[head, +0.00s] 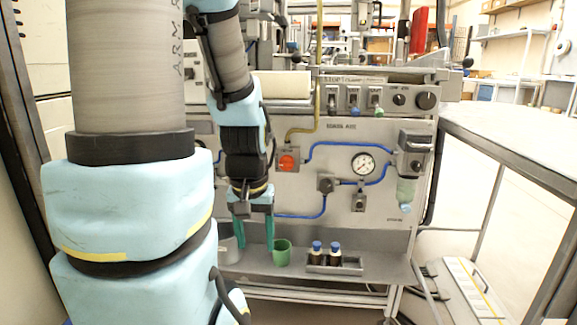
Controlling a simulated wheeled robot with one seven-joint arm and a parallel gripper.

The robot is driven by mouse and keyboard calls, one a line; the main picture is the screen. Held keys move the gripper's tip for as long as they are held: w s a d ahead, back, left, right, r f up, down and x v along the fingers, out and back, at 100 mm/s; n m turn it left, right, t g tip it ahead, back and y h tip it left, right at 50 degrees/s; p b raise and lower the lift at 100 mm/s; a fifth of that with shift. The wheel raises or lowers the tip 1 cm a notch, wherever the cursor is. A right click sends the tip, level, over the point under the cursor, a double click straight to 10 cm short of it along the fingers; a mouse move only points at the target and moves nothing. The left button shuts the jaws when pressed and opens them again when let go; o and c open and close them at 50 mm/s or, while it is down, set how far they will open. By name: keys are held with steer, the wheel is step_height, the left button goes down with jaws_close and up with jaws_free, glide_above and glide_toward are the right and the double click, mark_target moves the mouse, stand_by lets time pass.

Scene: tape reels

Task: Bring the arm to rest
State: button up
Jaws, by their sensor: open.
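My arm comes down from the top left in the head view, and its end hangs in front of the grey machine panel. My gripper (255,240) points down with its two teal fingers apart, and I see nothing between them. The fingertips are just above or near the grey shelf (300,283). A green cup (282,254) stands close to the right finger in the picture. A grey cup (229,252) is by the left finger, partly hidden by my arm. I cannot tell whether the fingers touch either cup.
Behind is the panel (385,225) with a gauge (363,164), blue hoses and a red-orange knob (287,162). A metal-framed table (520,140) stands at the right.

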step_height(320, 180, up, 30)
steer(key=p, duration=2.7)
steer(key=shift+f, duration=0.15)
